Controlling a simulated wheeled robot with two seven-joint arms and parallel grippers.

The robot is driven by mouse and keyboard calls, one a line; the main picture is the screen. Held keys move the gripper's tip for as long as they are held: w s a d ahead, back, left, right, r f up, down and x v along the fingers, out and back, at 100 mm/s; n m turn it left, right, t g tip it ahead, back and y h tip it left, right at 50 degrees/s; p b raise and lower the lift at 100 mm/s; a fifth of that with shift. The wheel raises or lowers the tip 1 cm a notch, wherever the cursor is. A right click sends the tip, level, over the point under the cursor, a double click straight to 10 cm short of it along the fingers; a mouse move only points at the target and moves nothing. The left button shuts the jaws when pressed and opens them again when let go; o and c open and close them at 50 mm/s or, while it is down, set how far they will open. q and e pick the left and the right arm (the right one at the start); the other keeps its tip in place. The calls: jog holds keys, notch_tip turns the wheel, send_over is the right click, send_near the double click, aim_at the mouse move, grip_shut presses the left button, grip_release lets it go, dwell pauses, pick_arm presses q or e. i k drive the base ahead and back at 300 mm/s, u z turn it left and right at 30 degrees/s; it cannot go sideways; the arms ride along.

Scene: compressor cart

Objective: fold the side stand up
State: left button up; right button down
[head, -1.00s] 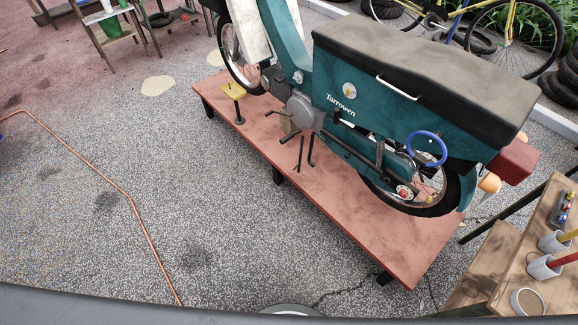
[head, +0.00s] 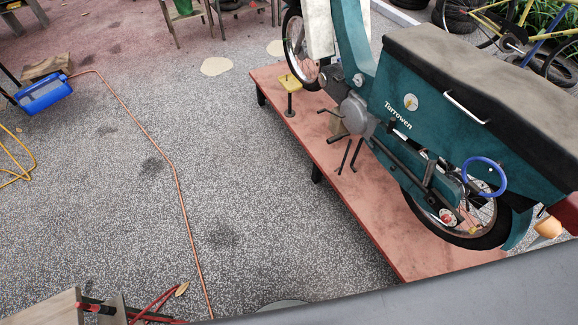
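A teal moped (head: 445,125) marked "Tarrowen" stands upright on a low red platform (head: 330,180) at the right of the head view. Thin dark legs (head: 350,156) hang under its engine (head: 357,113) and reach down to or close to the platform top. I cannot tell for sure which of these legs is the side stand. A yellow-topped post (head: 290,84) stands on the platform by the front wheel. Neither of my grippers is in view.
An orange hose (head: 165,150) runs across the speckled ground from a blue box (head: 44,94). A wooden surface with red-handled tools (head: 95,306) is at the lower left. The ground left of the platform is mostly clear.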

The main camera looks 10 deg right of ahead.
aim_at(341, 168)
jog(key=u, duration=0.55)
jog(key=i, duration=3.85)
jog(key=z, duration=2.85)
